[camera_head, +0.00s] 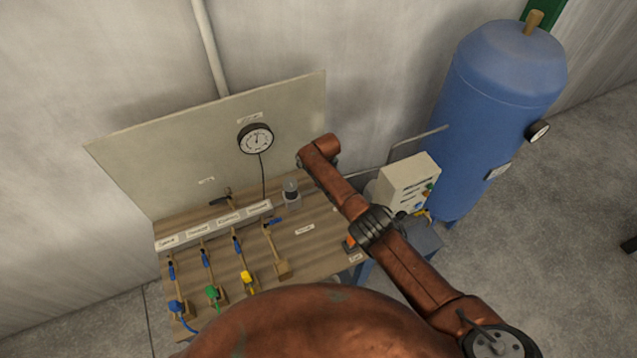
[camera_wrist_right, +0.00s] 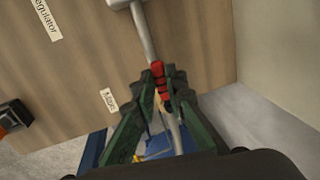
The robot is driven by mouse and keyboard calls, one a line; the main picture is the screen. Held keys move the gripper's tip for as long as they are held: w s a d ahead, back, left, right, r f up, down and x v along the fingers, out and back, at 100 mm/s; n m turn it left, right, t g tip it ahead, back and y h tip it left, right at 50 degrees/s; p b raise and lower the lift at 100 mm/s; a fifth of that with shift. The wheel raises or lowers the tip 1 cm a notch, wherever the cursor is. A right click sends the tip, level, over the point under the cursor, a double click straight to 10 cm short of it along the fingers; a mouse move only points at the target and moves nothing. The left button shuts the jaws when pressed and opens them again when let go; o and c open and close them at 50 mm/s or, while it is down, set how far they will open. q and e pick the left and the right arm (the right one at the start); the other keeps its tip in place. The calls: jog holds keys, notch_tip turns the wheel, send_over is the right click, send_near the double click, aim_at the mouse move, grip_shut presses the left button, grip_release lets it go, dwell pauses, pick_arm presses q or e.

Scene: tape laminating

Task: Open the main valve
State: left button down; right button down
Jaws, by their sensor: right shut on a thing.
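In the right wrist view, the main valve's red handle (camera_wrist_right: 158,72) lies beside a small label that appears to read "Main" (camera_wrist_right: 108,99). It lies along a grey pipe (camera_wrist_right: 142,30) at the edge of the wooden board. My right gripper (camera_wrist_right: 160,88) has dark green fingers, shut on this red handle from both sides. The fingers hide part of the handle. In the head view my right arm covers the valve and the gripper, while a small label (camera_head: 357,258) shows at the board's right edge. My left gripper is not in view.
The wooden board (camera_head: 320,255) carries several blue-handled valves (camera_head: 205,258), coloured hose connectors (camera_head: 212,293) and a regulator (camera_head: 291,192). A round gauge (camera_head: 256,139) is on the upright panel. A control box (camera_head: 408,184) and blue tank (camera_head: 500,110) stand to the right.

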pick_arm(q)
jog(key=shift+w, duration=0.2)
pick_arm(e)
jog(key=shift+w+d, duration=0.1)
jog(key=shift+d, duration=0.15)
jog(key=c, duration=2.1)
grip_release()
jog(key=shift+r, duration=0.1)
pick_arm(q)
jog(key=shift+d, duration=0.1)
pick_arm(e)
jog(key=shift+o, duration=0.7)
jog(key=shift+a, duration=0.15)
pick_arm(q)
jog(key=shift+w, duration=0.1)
pick_arm(e)
notch_tip(320, 180, up, 12)
jog(key=s, duration=0.2)
jog(key=shift+s+d, duration=0.2)
jog(key=shift+d, duration=0.2)
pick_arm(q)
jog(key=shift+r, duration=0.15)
